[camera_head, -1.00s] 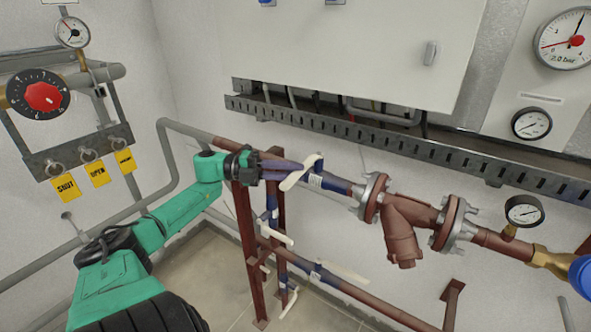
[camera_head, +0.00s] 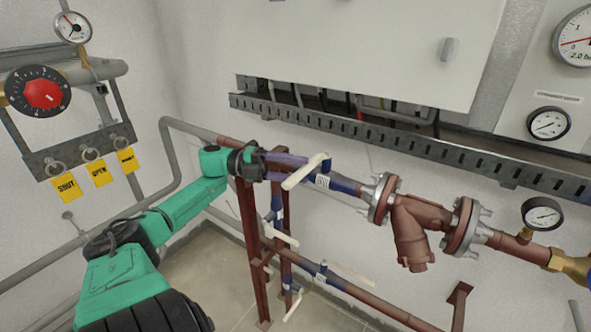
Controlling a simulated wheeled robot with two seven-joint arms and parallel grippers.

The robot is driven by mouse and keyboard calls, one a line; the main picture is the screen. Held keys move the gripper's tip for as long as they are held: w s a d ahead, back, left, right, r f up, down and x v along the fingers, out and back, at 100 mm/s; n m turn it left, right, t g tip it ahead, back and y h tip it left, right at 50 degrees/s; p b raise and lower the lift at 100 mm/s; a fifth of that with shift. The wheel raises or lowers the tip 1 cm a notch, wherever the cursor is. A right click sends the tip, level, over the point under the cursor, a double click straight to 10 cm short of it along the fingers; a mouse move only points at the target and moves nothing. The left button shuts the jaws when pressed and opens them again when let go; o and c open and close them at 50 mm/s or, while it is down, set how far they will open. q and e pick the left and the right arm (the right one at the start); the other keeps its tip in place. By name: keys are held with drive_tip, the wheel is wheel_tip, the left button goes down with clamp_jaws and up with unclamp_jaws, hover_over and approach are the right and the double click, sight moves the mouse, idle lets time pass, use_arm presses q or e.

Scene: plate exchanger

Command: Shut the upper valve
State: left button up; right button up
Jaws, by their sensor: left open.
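The upper valve has a long white lever (camera_head: 303,173) and a blue body (camera_head: 345,184) on the upper brown pipe. The lever slants from its upper right end near the valve body down to the lower left. My left gripper (camera_head: 290,162), on a green arm from the left, has purple-grey fingers at the lever, behind it in this view. The gripper is open. The lever hides part of the fingertips, and I cannot tell whether they touch it. My right gripper is not in view.
Lower valves with white levers (camera_head: 350,274) sit on pipes below. A brown strainer (camera_head: 412,232) and a gauge (camera_head: 541,214) are to the right. A slotted cable tray (camera_head: 400,145) runs above. Yellow tags (camera_head: 99,172) hang at left. Brown posts (camera_head: 248,245) stand below the gripper.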

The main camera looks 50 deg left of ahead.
use_arm(q)
drive_tip(key=b+v, duration=0.5)
drive_tip(key=v, duration=0.7)
drive_tip(key=shift+b, duration=0.4)
